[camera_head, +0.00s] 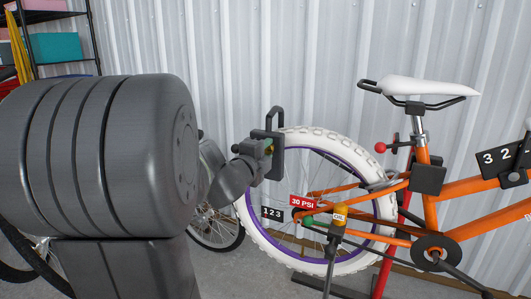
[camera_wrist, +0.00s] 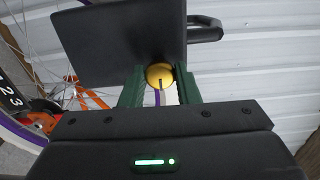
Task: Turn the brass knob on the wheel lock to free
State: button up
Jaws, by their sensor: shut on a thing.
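The wheel lock (camera_head: 278,160) is a dark grey box with a shackle, on the upper left of the bicycle's white rear tire. In the wrist view its dark body (camera_wrist: 118,42) fills the top, with part of the shackle (camera_wrist: 205,28) at the right. The round brass knob (camera_wrist: 160,72) has a dark line that points down toward my gripper in the picture. My gripper (camera_wrist: 160,82) is shut on the knob, one green finger on each side. In the head view my gripper (camera_head: 264,148) is at the lock, and the knob is mostly hidden.
The orange bicycle (camera_head: 425,205) with a white seat (camera_head: 415,87) stands by the corrugated metal wall (camera_head: 340,60). A shelf (camera_head: 62,18) stands at the far left.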

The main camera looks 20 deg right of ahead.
jog(key=o, duration=1)
jog(key=shift+c, duration=0.2)
jog(key=shift+a, duration=0.1)
jog(key=p+v, duration=0.3)
jog(key=v, duration=1)
jog(key=shift+s+a, duration=0.15)
jog(key=shift+s, duration=0.15)
jog(key=b+x, duration=0.3)
jog(key=x, duration=0.9)
jog(key=shift+w+d+f, duration=0.1)
jog(key=shift+w+d, duration=0.55)
jog(key=shift+d, duration=0.05)
